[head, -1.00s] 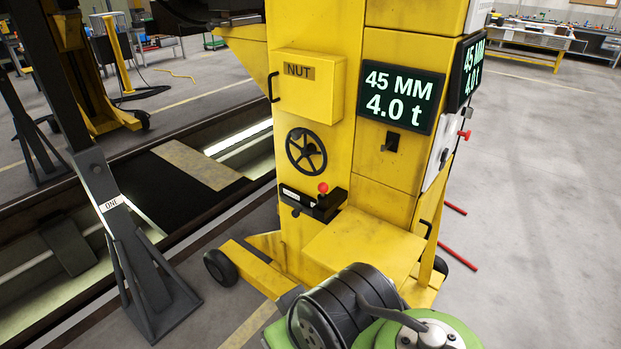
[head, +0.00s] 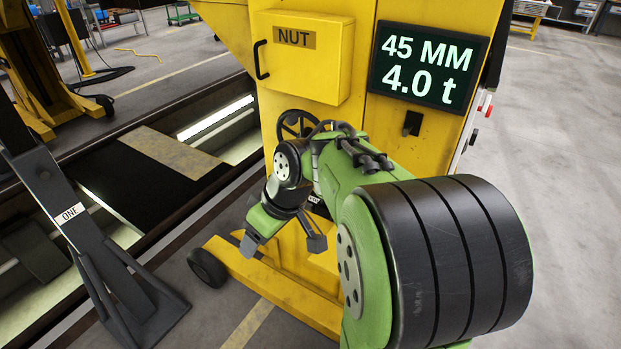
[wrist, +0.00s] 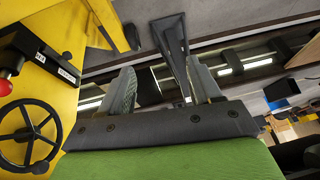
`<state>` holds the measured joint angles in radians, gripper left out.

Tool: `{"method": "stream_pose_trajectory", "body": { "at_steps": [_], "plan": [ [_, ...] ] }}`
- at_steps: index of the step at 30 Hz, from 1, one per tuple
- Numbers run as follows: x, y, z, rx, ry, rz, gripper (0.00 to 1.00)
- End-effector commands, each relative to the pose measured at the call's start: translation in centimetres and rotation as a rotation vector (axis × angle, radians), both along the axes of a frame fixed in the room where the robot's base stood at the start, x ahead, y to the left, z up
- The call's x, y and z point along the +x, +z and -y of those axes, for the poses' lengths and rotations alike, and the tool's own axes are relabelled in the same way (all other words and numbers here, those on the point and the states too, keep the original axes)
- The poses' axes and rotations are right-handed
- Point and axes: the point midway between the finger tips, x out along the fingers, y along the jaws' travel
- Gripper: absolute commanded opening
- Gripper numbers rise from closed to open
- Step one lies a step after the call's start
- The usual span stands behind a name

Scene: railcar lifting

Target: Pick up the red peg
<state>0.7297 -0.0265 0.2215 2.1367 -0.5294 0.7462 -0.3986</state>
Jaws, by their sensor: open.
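A small red peg-like piece (head: 488,110) sticks out from the right side of the yellow lifting machine; it is small and partly cut off by the machine's edge. A red ball knob (wrist: 5,87) on a black bracket (wrist: 38,55) shows at the left edge of the wrist view; my arm hides it in the head view. I cannot tell for sure which is the red peg. My gripper (head: 284,241) is open and empty in front of the machine's lower front, fingers pointing down-left. In the wrist view my gripper (wrist: 162,75) points away from the knob, toward the grey stand.
The yellow machine (head: 350,75) carries a NUT box (head: 300,75), a display (head: 428,68) and a black handwheel (wrist: 28,135) close to my wrist. A grey stand marked ONE (head: 70,210) stands left, beside the pit. Floor at right is clear.

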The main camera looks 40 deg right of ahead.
Motion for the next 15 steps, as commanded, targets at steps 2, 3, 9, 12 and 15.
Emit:
{"method": "stream_pose_trajectory", "body": {
  "at_steps": [2,3,9,12,15],
  "plan": [
    [1.6,-2.3,2.2,0.064,0.021,0.021,0.63],
    [2.4,-3.3,3.4,0.100,0.037,0.046,0.63],
    [4.8,-8.3,13.7,0.323,0.079,0.363,0.63],
    [3.2,-9.7,20.4,0.375,0.049,0.633,0.63],
    [0.0,-10.3,26.2,0.359,0.001,0.890,0.63]
  ]
}}
